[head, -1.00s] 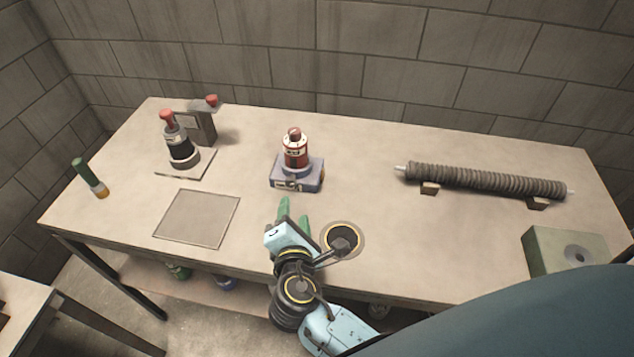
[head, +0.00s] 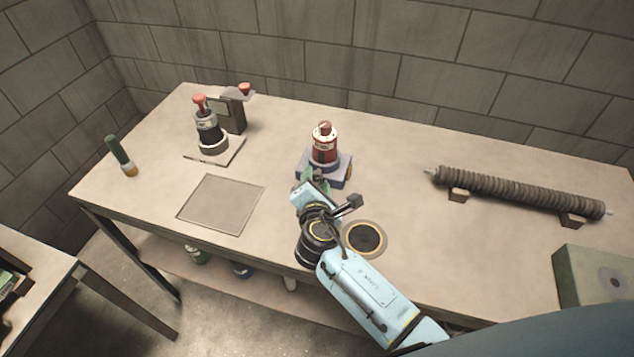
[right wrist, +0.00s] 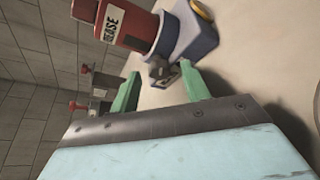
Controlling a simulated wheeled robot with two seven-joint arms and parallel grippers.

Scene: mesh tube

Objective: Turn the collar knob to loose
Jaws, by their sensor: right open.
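A red canister (head: 325,147) with a white label stands upright in a blue-grey collar base (head: 341,166) at the middle of the table. The canister (right wrist: 122,24) and the base (right wrist: 192,36) also show in the right wrist view, tilted by the camera. A small dark grey knob-like part (right wrist: 160,73) sits on the front of the base. My right gripper (head: 316,177) is at the front of the base, with its green fingers open. In the right wrist view, the small part shows between and beyond the fingertips (right wrist: 161,82); I cannot see contact. Its setting is unreadable. My left gripper is out of view.
A round dark-ringed hole (head: 365,238) lies right of my right wrist. A flat grey plate (head: 221,204) lies to the left.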

